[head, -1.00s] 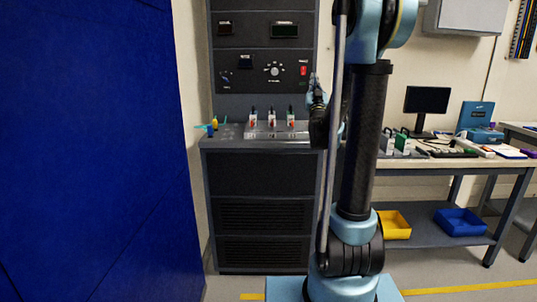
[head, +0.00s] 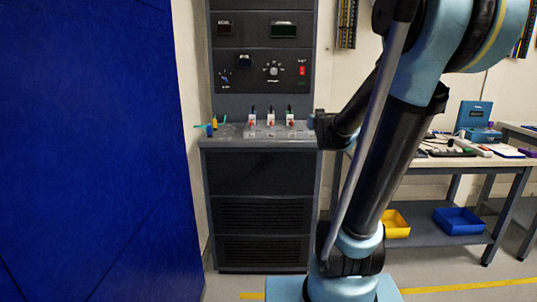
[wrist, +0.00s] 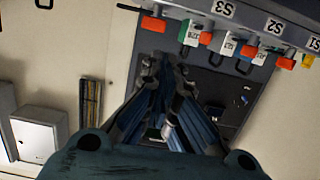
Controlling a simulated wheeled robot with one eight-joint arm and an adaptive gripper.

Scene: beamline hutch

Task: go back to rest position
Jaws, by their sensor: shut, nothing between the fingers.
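My gripper (wrist: 164,70) shows in the wrist view with its fingers together and nothing between them. The fingers point toward the front of the console. In the head view my arm crosses the right of centre, and its dark wrist part stands beside the right edge of the console ledge; the fingers cannot be made out there.
A dark console (head: 262,170) stands left of my arm, with several small tagged items (head: 270,120) on its ledge. The wrist view shows labels S1, S2 and S3 (wrist: 222,8). A blue panel (head: 90,150) fills the left. A workbench (head: 500,168) with bins (head: 458,221) stands right.

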